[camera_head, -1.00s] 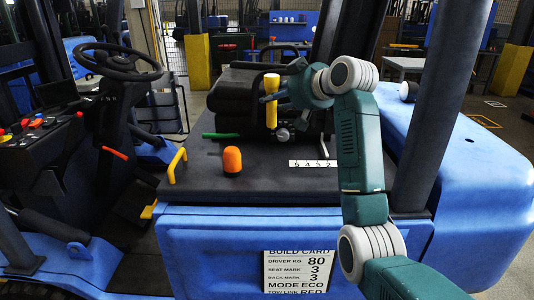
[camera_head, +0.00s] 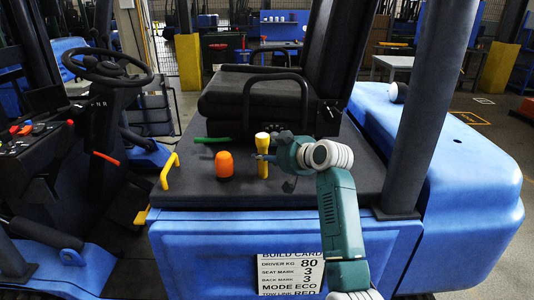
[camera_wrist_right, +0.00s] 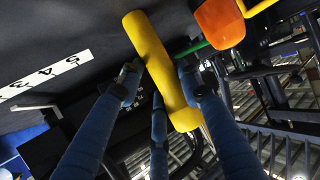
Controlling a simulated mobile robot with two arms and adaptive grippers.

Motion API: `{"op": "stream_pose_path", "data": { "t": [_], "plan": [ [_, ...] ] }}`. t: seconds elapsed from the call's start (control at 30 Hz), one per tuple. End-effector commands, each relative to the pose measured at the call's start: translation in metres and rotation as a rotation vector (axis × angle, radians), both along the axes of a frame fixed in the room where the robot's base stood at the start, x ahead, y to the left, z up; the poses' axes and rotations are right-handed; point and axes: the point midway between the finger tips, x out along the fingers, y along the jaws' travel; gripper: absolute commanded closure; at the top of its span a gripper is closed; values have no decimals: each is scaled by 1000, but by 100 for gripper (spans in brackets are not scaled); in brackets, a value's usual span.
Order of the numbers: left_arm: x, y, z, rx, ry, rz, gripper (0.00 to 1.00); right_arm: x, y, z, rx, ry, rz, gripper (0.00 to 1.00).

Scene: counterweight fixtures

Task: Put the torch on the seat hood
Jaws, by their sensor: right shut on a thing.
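The yellow torch (camera_head: 262,157) is upright at the front middle of the dark seat hood (camera_head: 205,185), to the right of the orange beacon. My right gripper (camera_head: 270,157) reaches it from the right and is shut on its body. In the right wrist view, the torch (camera_wrist_right: 160,70) lies between the blue fingers of the gripper (camera_wrist_right: 162,85), one end towards the dark hood surface. I cannot tell whether its base touches the hood. My left gripper is not in view.
An orange beacon (camera_head: 224,165) stands close left of the torch. A yellow handle (camera_head: 169,171) is at the hood's left edge and a green bar (camera_head: 217,140) behind. The black seat (camera_head: 262,95) fills the back. A numbered strip (camera_wrist_right: 45,75) shows in the wrist view.

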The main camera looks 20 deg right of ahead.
Motion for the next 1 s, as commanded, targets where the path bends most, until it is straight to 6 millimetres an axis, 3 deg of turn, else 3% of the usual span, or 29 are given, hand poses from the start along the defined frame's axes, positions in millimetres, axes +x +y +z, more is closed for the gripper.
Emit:
{"op": "stream_pose_path", "data": {
  "t": [0.1,0.13,0.2,0.63,1.0],
  "plan": [
    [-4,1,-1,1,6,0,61,0,0,0,0,0,0,94],
    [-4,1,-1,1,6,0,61,0,0,-1,-1,2,0,61],
    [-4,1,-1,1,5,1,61,0,0,-1,-1,2,0,47],
    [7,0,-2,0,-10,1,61,-8,-4,4,-1,-1,-2,46],
    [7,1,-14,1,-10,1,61,-74,-25,33,-3,-2,-3,46]
  ]
}}
